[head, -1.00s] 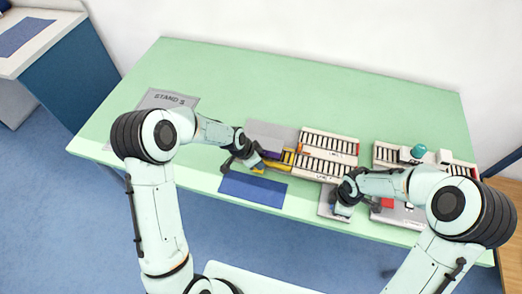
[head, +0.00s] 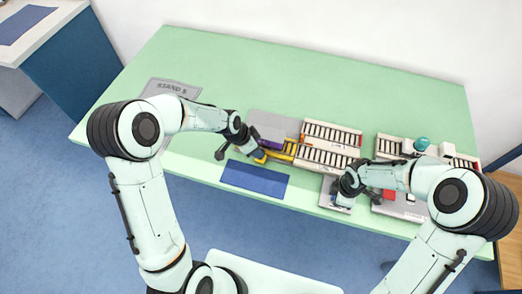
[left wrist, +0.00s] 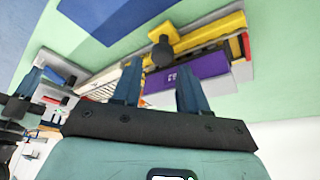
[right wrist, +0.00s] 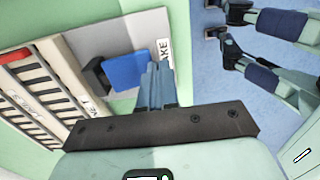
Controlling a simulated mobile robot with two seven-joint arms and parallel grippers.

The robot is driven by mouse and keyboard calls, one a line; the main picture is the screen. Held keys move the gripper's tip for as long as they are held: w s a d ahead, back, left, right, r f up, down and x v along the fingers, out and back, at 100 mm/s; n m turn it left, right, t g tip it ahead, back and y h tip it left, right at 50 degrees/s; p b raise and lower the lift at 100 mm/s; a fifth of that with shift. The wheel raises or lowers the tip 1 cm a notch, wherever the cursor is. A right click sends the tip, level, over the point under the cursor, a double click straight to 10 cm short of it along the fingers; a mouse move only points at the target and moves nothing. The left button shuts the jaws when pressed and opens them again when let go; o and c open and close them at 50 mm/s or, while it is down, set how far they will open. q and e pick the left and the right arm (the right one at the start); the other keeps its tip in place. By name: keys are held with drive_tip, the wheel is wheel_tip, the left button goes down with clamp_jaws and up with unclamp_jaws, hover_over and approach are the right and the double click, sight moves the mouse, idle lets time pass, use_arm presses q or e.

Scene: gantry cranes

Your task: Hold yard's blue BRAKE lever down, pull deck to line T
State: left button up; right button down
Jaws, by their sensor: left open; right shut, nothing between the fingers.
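The blue BRAKE lever (right wrist: 127,70) sits on a grey plate (right wrist: 120,38) beside a label (right wrist: 163,50) partly hidden to "AKE". My right gripper (right wrist: 158,78) is shut and empty, its fingertips right beside the lever; I cannot tell if they touch. In the head view it (head: 345,190) is over the front of the yard. My left gripper (left wrist: 158,88) is open, with a purple block (left wrist: 197,74) and a yellow piece with a black knob (left wrist: 163,48) beyond its fingers. In the head view it (head: 245,153) is by the yellow part (head: 283,150). I cannot make out line T.
Roller lanes (head: 326,158) run right of the yellow part. A second unit (head: 388,148) with a teal ball (head: 421,143) stands at the right. A blue mat (head: 255,178) lies in front, and a STAND S sheet (head: 170,88) at the left. The back of the green table (head: 300,75) is clear.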

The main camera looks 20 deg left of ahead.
use_arm(q)
drive_tip(key=v, duration=0.7)
drive_tip(key=shift+r, duration=0.15)
drive_tip(key=shift+s+a, duration=0.1)
drive_tip(key=shift+s, duration=0.05)
use_arm(e)
drive_tip(key=shift+r, duration=0.9)
